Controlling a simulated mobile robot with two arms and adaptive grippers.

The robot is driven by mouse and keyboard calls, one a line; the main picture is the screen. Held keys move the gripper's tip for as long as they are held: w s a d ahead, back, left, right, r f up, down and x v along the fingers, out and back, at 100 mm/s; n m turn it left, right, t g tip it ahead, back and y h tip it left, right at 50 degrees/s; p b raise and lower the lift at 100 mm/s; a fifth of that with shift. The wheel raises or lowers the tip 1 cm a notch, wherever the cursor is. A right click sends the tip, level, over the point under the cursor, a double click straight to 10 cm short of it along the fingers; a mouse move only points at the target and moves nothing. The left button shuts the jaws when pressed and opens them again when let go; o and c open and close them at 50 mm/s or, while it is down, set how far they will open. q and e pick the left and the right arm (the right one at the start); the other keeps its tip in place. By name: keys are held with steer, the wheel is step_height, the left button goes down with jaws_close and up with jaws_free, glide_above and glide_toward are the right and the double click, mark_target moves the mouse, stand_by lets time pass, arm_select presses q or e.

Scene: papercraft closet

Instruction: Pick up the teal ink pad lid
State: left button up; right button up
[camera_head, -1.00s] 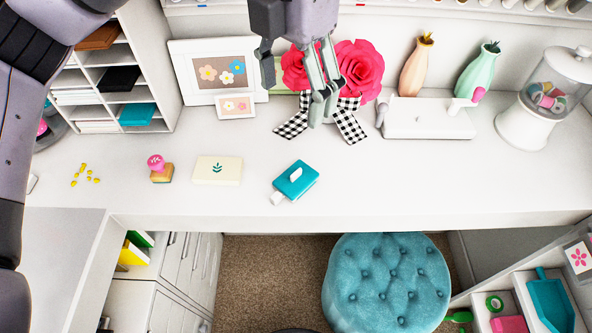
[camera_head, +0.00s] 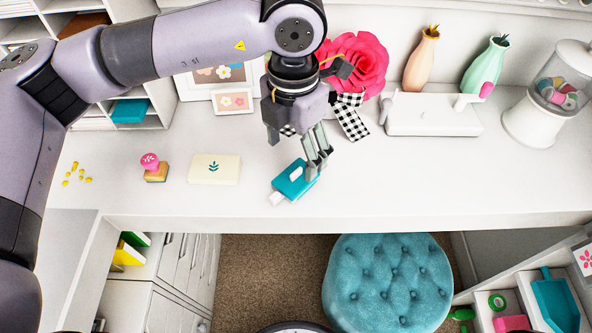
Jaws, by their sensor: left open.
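The teal ink pad lid (camera_head: 287,189) sits on a white ink pad base (camera_head: 276,199) near the front edge of the desk. A small white grip stands up from its top. My left gripper (camera_head: 300,162) is open, pointing down from above and behind the lid. Its right-hand fingers overlap the lid's right side in the picture and hide part of it; contact cannot be told. My right gripper is not in view.
A cream box (camera_head: 214,170) and a pink-handled stamp (camera_head: 152,168) stand left of the lid. A white die-cutting device (camera_head: 432,118) and vases (camera_head: 484,68) are at the back right. A red paper flower (camera_head: 352,62) stands behind the gripper. Desk right of the lid is clear.

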mark_target(294, 173)
arm_select(q)
steer(key=f, duration=0.1)
steer(key=f+p, duration=0.1)
steer(key=f, duration=0.1)
steer(key=f+p, duration=0.1)
steer(key=f, duration=0.1)
steer(key=shift+s+f, duration=0.15)
steer(key=shift+s, duration=0.2)
steer(key=shift+f, duration=0.25)
steer(key=shift+c, duration=0.4)
steer(key=c, duration=0.9)
steer(key=shift+r, duration=0.15)
